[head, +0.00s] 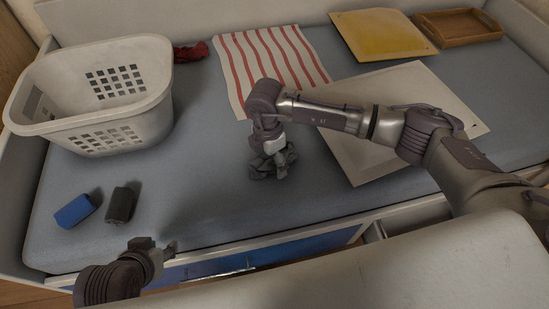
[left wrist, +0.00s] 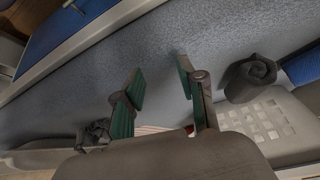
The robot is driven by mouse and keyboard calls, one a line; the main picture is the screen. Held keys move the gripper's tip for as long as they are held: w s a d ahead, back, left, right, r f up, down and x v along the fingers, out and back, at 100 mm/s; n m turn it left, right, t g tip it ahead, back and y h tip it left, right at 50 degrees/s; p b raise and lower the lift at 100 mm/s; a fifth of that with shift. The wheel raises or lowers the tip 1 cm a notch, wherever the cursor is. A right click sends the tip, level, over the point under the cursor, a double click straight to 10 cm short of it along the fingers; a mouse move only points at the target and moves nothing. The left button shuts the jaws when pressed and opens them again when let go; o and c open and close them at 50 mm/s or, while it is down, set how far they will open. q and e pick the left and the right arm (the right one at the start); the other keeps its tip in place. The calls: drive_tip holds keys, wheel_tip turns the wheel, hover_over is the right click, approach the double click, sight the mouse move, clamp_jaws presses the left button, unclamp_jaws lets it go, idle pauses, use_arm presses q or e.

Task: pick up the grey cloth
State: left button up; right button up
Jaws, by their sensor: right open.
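My left gripper (head: 168,246) is low over the front edge of the bed, apart from the cloth. Its fingers stand open and empty in the left wrist view (left wrist: 160,72).
A rolled dark grey cloth (head: 121,204) and a blue roll (head: 75,211) lie at left.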

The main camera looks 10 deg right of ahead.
drive_tip(key=c, duration=0.8)
drive_tip(key=shift+c, duration=0.2)
drive_tip(key=shift+r, duration=0.1)
drive_tip(key=shift+r, duration=0.2)
drive_tip(key=r, duration=0.1)
drive_tip(key=r+p, duration=0.1)
drive_tip(key=r, duration=0.2)
drive_tip(key=shift+d+r+p, duration=0.15)
drive_tip(key=shift+d+p, duration=0.1)
drive_tip(key=shift+p, duration=0.05)
use_arm(q)
drive_tip(key=shift+s+a+f+g+y+p, duration=0.1)
drive_tip(key=shift+s+a+f+g+p, duration=0.1)
drive_tip(key=shift+s+g+p, duration=0.3)
drive_tip(key=shift+s+a+f+g+y+p, duration=0.2)
drive_tip(key=shift+s+g, duration=0.25)
drive_tip(key=shift+s, duration=0.3)
drive_tip(key=shift+s+a+f+g+p, duration=0.3)
drive_tip(key=shift+s+g, duration=0.15)
drive_tip(key=shift+s, duration=0.15)
use_arm(e)
drive_tip(key=s+d+r, duration=0.4)
drive_tip(key=d+r, duration=0.2)
drive_tip(key=d, duration=0.4)
drive_tip(key=shift+s, duration=0.4)
